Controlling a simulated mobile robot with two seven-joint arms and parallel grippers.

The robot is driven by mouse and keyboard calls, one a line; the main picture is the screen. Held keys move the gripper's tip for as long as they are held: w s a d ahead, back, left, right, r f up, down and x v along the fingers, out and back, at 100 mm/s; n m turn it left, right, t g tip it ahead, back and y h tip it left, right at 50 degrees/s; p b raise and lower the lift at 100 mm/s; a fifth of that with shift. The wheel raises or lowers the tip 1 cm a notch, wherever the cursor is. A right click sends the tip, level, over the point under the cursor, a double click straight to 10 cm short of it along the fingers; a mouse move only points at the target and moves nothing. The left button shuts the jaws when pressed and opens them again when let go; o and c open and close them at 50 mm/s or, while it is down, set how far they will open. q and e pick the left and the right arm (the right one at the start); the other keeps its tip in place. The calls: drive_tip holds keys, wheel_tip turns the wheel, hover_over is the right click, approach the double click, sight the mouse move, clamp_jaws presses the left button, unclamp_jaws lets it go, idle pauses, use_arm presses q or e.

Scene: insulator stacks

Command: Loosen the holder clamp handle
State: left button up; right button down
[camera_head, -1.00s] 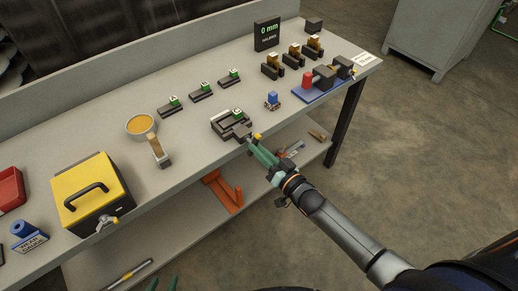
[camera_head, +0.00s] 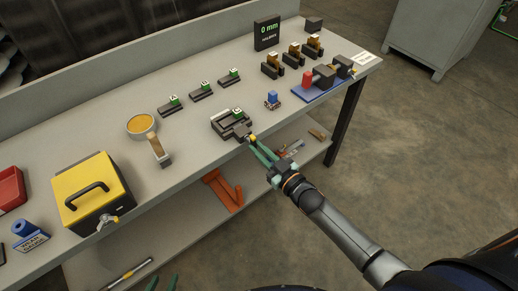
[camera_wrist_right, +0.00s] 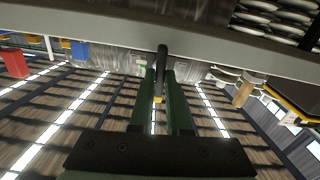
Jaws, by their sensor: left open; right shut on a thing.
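The holder (camera_head: 226,120) is a dark frame near the table's front edge, with a green-topped block in it. Its clamp handle sticks out over the front edge and ends in a yellow tip (camera_head: 253,138). My right gripper (camera_head: 254,145) is shut on the clamp handle. In the right wrist view the dark handle (camera_wrist_right: 162,60) runs down between the two green fingers (camera_wrist_right: 161,92), its yellow tip low between them. My left gripper (camera_head: 163,283) shows only as two green fingertips, apart and empty, at the bottom edge of the head view.
A brush (camera_head: 159,150), a bowl (camera_head: 141,126) and a yellow box (camera_head: 91,190) stand to the left. A display (camera_head: 267,34) reads 0 mm. An orange bracket (camera_head: 223,189) lies on the lower shelf.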

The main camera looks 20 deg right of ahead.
idle(0.3)
drive_tip(key=c, duration=0.9)
unclamp_jaws()
drive_tip(key=v, duration=1.2)
drive_tip(key=shift+s+d, duration=0.1)
drive_tip(key=shift+s, duration=0.15)
